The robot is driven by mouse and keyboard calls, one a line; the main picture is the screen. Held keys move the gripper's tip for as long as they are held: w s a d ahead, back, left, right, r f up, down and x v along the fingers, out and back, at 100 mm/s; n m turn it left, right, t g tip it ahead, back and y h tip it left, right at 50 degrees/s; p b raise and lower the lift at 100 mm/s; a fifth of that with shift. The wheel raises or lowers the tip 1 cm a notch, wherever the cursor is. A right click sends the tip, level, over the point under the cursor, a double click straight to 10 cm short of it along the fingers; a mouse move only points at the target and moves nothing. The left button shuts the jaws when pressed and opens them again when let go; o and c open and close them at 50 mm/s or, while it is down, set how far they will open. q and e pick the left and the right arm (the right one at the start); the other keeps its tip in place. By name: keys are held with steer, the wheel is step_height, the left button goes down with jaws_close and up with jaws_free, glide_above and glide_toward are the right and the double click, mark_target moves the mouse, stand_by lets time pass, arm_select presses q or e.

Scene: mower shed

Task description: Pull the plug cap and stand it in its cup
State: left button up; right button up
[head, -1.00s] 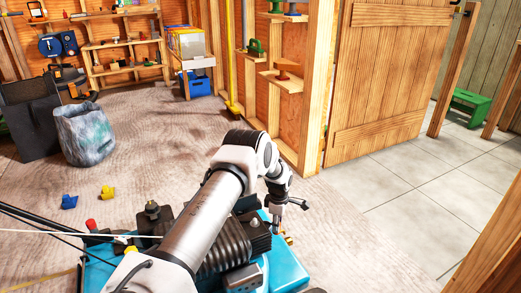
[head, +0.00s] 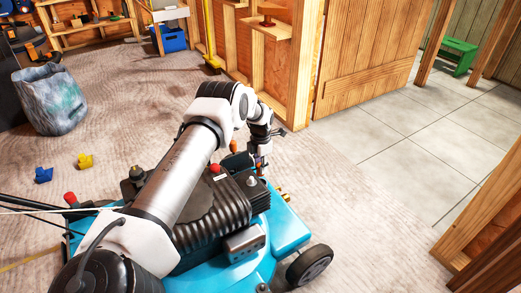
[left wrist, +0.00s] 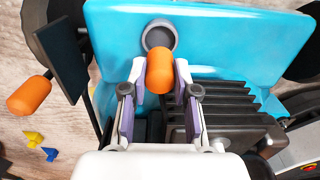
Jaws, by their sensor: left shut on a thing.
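My left gripper (head: 262,164) is over the front of the teal mower (head: 288,232), beside the black finned engine (head: 212,208). In the left wrist view its two fingers (left wrist: 160,92) are shut on an orange, rounded piece that looks like the plug cap (left wrist: 159,72). A grey round cup (left wrist: 159,35) with a dark inside is on the teal deck just beyond the cap. The cap overlaps the cup's near rim in that view; I cannot tell its height above it. The cap's lower end is hidden. My right gripper is not in view.
A dark flap with an orange grip (left wrist: 28,96) stands beside the gripper. Small yellow (head: 85,161) and blue (head: 43,175) pieces lie on the floor, near a grey fabric bin (head: 49,101). The floor right of the mower is clear.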

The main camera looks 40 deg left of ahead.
arm_select(q)
steer(key=shift+f+b, duration=1.8)
steer(key=shift+f, duration=1.5)
steer(key=o, duration=1)
step_height(320, 180, up, 12)
steer(key=shift+r, duration=0.1)
